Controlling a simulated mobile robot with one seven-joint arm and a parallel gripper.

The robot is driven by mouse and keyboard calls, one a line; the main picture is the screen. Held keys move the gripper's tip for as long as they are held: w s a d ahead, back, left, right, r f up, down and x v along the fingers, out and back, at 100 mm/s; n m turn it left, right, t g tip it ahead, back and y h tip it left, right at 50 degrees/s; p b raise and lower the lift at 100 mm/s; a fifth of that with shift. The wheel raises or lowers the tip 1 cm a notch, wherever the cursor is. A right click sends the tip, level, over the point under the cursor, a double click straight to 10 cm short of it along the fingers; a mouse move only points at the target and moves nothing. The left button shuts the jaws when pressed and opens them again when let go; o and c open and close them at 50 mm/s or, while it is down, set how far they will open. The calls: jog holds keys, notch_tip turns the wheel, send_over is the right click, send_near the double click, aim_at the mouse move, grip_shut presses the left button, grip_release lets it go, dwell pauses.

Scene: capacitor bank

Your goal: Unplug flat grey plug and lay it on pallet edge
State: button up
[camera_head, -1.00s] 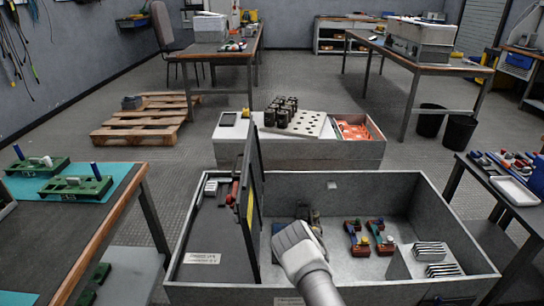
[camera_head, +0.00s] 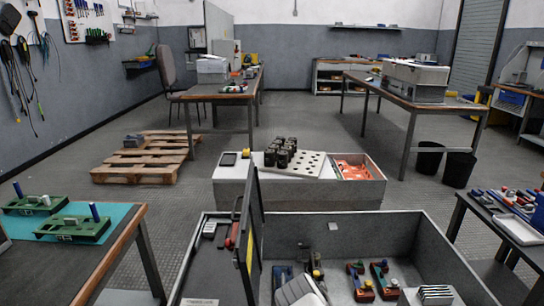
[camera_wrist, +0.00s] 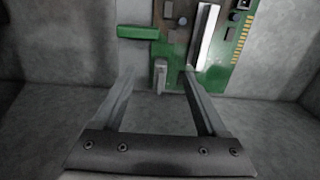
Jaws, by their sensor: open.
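In the wrist view a small flat light-grey piece (camera_wrist: 160,70), which looks like the grey plug, stands at the lower edge of a green circuit board (camera_wrist: 176,48). My gripper (camera_wrist: 159,74) is open, its two fingers apart on either side of the plug's line; I cannot tell whether the plug lies between the tips or beyond them. In the head view only the pale top of my wrist shows at the bottom, and the plug is hidden. The wooden pallet (camera_head: 130,174) lies on the floor at the back left, with a small grey object (camera_head: 133,141) on it.
A grey open cabinet (camera_head: 440,262) surrounds my gripper, its upright door panel (camera_head: 250,235) close on the left. Red, blue and green parts (camera_head: 370,280) sit inside to the right. A low grey box (camera_head: 290,196) stands behind. Floor is clear between the left bench and pallet.

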dwell(0.4)
grip_shut()
dwell(1.2)
jog(key=shift+r+p, duration=1.45)
jog(key=shift+r, duration=1.55)
